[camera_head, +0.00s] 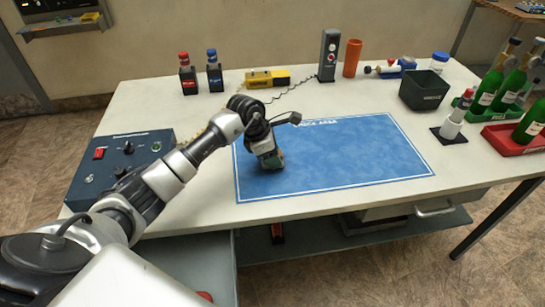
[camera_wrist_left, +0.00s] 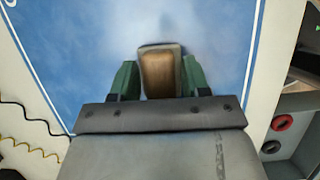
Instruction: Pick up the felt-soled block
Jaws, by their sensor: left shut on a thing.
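The felt-soled block (camera_wrist_left: 161,72) shows in the left wrist view as a brown wooden block with a greyish rim. It sits between the two green fingers of my left gripper (camera_wrist_left: 160,80), which is shut on it. In the head view my left gripper (camera_head: 272,160) points down over the left part of the blue mat (camera_head: 350,160). The block is mostly hidden there by the gripper. I cannot tell whether the block touches the mat. My right gripper is not in view.
A blue control box (camera_head: 118,162) stands at the table's left. Red and blue bottles (camera_head: 188,78), a yellow device (camera_head: 267,78), a grey box with a coiled cord (camera_head: 328,55) and an orange cylinder (camera_head: 352,58) stand behind the mat. A dark bin (camera_head: 424,90) and green bottles (camera_head: 488,90) stand right.

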